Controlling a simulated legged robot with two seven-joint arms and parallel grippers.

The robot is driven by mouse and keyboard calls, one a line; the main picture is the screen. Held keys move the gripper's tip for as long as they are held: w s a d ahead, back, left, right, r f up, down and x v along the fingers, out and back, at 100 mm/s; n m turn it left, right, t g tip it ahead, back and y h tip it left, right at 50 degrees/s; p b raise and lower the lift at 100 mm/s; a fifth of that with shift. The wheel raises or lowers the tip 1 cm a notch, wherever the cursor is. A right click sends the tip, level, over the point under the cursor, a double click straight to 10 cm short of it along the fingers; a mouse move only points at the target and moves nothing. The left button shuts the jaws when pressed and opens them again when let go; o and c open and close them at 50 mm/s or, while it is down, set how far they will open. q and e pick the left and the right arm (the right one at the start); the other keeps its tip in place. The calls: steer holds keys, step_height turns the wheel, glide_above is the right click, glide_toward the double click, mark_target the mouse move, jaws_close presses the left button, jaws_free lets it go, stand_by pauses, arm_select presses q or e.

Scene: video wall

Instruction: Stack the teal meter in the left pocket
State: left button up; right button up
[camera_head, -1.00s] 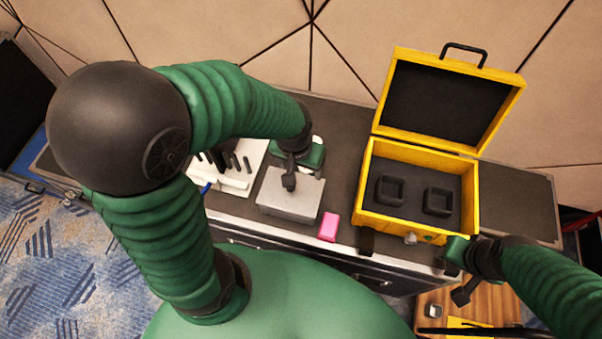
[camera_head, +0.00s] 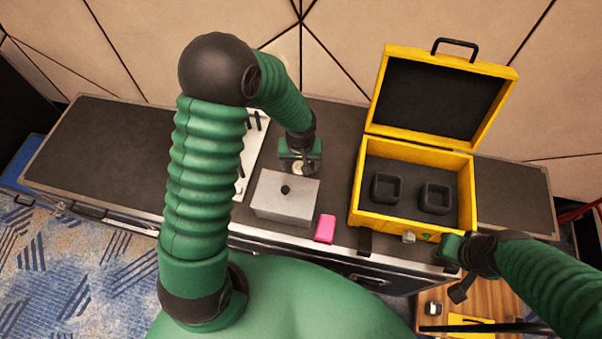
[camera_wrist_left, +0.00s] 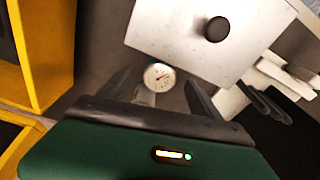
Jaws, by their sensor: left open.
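The meter shows as a round white dial (camera_wrist_left: 159,77) between the fingertips of my left gripper (camera_wrist_left: 158,84) in the wrist view. My left gripper is open, with one finger on each side of the dial; I cannot tell whether they touch it. In the head view the dial (camera_head: 298,168) is just below the gripper (camera_head: 299,160), behind the grey box; the meter's body is mostly hidden. The open yellow case (camera_head: 413,147) has a left pocket (camera_head: 387,188) and a right pocket (camera_head: 437,198), both empty. My right gripper (camera_head: 457,270) is at the case's front right; its jaws are unclear.
A grey metal box (camera_head: 287,208) with a round black spot on top stands close to the meter. A pink block (camera_head: 325,229) lies between the box and the case. A white rack (camera_head: 250,155) is partly behind my left arm. The dark counter (camera_head: 100,150) is clear at left.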

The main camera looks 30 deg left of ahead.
arm_select(q)
steer(key=f, duration=0.3)
steer(key=shift+w+a+f, duration=0.2)
steer(key=shift+w+f, duration=0.1)
steer(key=shift+w, duration=0.1)
steer(key=shift+s+r, duration=0.1)
steer(key=shift+r, duration=0.05)
steer(key=c, duration=0.5)
jaws_close()
